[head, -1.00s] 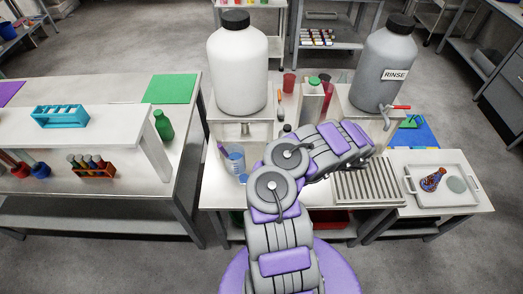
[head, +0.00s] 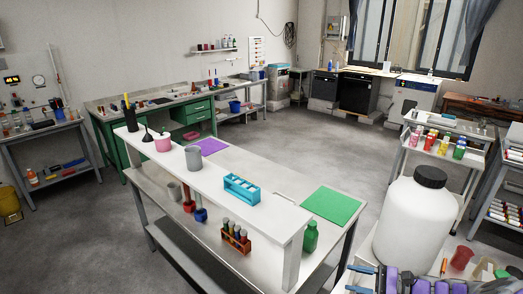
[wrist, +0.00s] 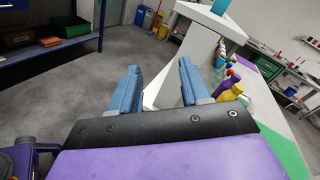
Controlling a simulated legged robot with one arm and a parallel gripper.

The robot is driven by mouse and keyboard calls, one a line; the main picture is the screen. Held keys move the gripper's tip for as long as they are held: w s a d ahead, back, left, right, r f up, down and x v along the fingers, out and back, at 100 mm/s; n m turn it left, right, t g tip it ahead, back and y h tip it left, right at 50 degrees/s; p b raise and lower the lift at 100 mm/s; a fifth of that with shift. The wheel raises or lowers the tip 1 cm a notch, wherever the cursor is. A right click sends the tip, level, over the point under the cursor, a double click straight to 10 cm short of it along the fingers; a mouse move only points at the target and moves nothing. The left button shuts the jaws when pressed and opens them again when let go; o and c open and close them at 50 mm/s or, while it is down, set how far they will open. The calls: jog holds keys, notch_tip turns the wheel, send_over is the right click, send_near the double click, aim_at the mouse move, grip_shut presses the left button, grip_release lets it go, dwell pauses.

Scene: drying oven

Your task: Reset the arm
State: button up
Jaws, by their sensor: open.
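My gripper (wrist: 160,82) shows in the wrist view with its two blue fingers apart and nothing between them. Beyond the fingers are grey floor and the white end of a bench with a shelf. In the head view, blue finger parts of my gripper (head: 362,278) show at the bottom edge, right of centre. Purple and grey parts of my arm lie to their right, low in front of the big white container (head: 412,222). Most of the arm is cut off by the frame.
The white bench shelf (head: 205,180) holds a blue rack (head: 241,188) and cups. A green mat (head: 331,206) and green bottle (head: 310,236) are on the bench below. Cabinets and a black oven-like unit (head: 358,91) stand at the back. Open floor (head: 290,130) lies between.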

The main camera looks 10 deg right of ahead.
jog(key=s+a+r+n+g+h, duration=0.1)
jog(key=s+a+r+n+g, duration=0.25)
jog(key=a, duration=0.45)
jog(key=s+a+r+n+g+h, duration=0.2)
jog(key=a+r+n+g, duration=0.25)
jog(key=a, duration=0.25)
jog(key=s+a+r+n+g+h, duration=0.1)
jog(key=s+a+r+n+g, duration=0.25)
jog(key=a, duration=0.45)
jog(key=s+a+r+n+h, duration=0.1)
jog(key=s+a+n+h, duration=0.25)
jog(key=s+h, duration=0.45)
jog(key=s+d+n+t+h, duration=0.1)
jog(key=s+d, duration=0.2)
jog(key=s, duration=0.3)
jog(key=s+d+f+n+h, duration=0.1)
jog(key=s+d+h, duration=0.1)
jog(key=s, duration=0.4)
jog(key=shift+d+t+h, duration=0.3)
jog(key=shift+d+t, duration=0.05)
jog(key=shift+d, duration=0.4)
jog(key=shift+w, duration=0.1)
